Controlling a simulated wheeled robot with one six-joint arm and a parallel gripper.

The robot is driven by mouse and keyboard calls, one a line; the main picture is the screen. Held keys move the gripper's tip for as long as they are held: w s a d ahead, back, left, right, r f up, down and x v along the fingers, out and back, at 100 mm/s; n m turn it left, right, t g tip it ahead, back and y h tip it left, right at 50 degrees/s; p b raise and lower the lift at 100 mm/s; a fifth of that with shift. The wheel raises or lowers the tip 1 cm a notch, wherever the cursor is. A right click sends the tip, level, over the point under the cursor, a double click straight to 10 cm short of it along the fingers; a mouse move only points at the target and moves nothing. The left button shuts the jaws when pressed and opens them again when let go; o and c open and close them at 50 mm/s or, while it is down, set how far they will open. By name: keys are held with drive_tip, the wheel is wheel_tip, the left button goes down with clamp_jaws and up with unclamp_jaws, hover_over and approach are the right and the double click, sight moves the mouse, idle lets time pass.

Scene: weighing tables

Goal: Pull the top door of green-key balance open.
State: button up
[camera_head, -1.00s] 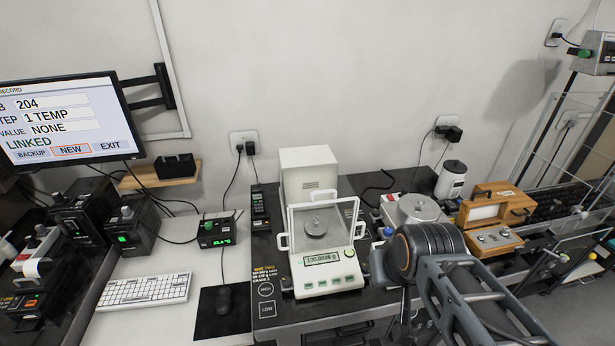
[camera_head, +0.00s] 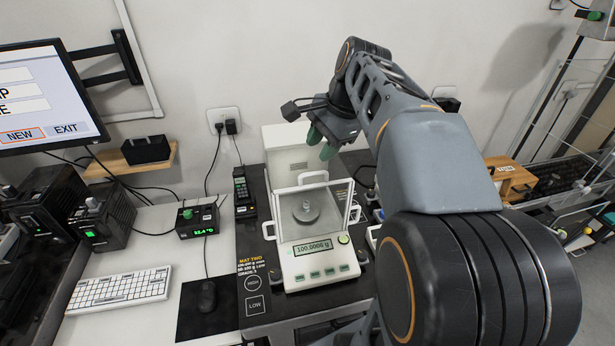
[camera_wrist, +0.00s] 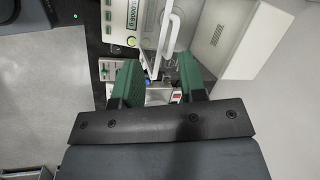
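The green-key balance (camera_head: 318,262) stands on the dark mat, its display reading about 100.0006 g. A metal weight (camera_head: 306,212) sits inside its clear chamber. A white handle (camera_head: 313,176) stands at the chamber's top; the top door looks closed, though clear panels make this hard to judge. My gripper (camera_head: 320,143) is above and behind the chamber, its green fingers apart and empty. In the wrist view, the two green fingers (camera_wrist: 158,72) are spread, with a white handle (camera_wrist: 172,32) beyond them; I cannot tell which door it belongs to.
A small green-lit meter (camera_head: 197,221), a dark handset (camera_head: 243,190), a keyboard (camera_head: 118,287) and a mouse (camera_head: 207,296) are to the left. My arm covers much of the right side.

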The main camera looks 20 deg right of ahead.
sight(305, 174)
drive_tip(key=w+d+r+m+y+b, duration=0.1)
drive_tip(key=w+d+m, duration=0.2)
drive_tip(key=d+m, duration=0.1)
drive_tip(key=x, duration=1.2)
drive_tip(key=shift+s+a+f+b, duration=0.1)
drive_tip(key=shift+a+f+b, duration=0.25)
clamp_jaws()
